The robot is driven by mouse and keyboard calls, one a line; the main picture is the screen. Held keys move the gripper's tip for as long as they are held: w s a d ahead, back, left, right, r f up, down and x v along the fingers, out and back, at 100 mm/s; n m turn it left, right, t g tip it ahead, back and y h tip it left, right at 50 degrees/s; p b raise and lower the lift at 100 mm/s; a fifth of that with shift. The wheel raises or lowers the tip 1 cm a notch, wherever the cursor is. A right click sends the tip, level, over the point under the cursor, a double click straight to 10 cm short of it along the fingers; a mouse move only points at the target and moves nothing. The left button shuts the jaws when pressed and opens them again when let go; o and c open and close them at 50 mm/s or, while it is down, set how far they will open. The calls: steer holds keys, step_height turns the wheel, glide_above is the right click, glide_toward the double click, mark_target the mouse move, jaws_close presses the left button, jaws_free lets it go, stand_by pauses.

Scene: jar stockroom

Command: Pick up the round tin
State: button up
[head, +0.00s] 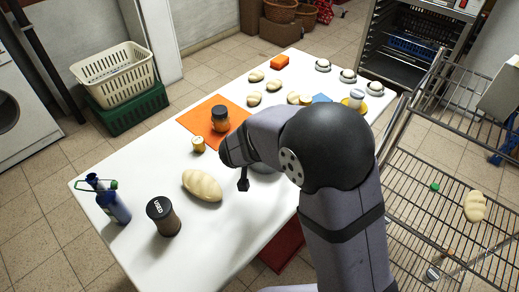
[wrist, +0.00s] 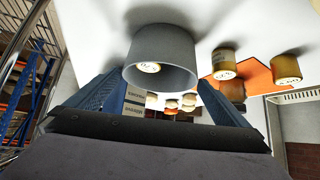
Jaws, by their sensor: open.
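A grey round tin (wrist: 165,45) is large in the wrist view, at the tips of my fingers and between them. My gripper (wrist: 163,86) is open, with one finger on each side of the tin's near end. I cannot tell whether either finger touches it. In the head view one dark fingertip (head: 243,181) shows below my wrist.
A bread loaf (head: 202,185) lies left of my gripper. A small yellow tin (head: 199,144) and an amber jar (head: 220,119) on an orange mat (head: 192,117) stand behind. A dark jar (head: 163,217) and blue bottle (head: 112,204) stand front left. A wire rack (head: 455,235) is right.

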steer(key=shift+v, duration=2.4)
steer(key=c, duration=1.6)
steer(key=shift+w+d, duration=0.1)
